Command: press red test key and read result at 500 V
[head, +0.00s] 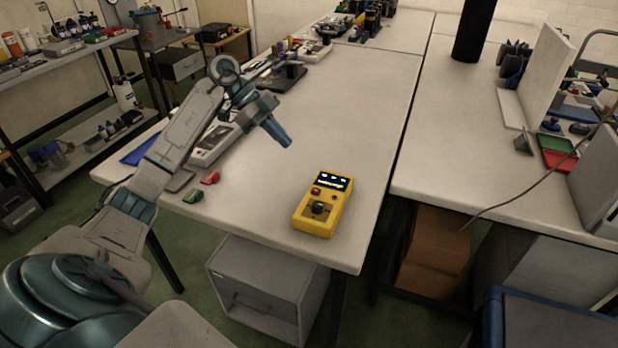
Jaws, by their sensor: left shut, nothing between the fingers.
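A yellow tester (324,204) lies face up near the front right corner of the white table (260,210). It has a dark display at its far end with small lit marks, too small to read. A red key (315,191) sits just below the display, and a dark round knob (319,208) sits in the lower part of the face. My left gripper (288,143) is shut and empty, pointing down above the table. It is behind and to the left of the tester, apart from it. My right gripper is not in view.
A red piece (210,178) and a green piece (193,196) lie left of the tester. A grey instrument (214,145) stands beneath my left arm. Tools crowd the table's far end. A second table (450,160) stands right, across a gap. The tabletop around the tester is clear.

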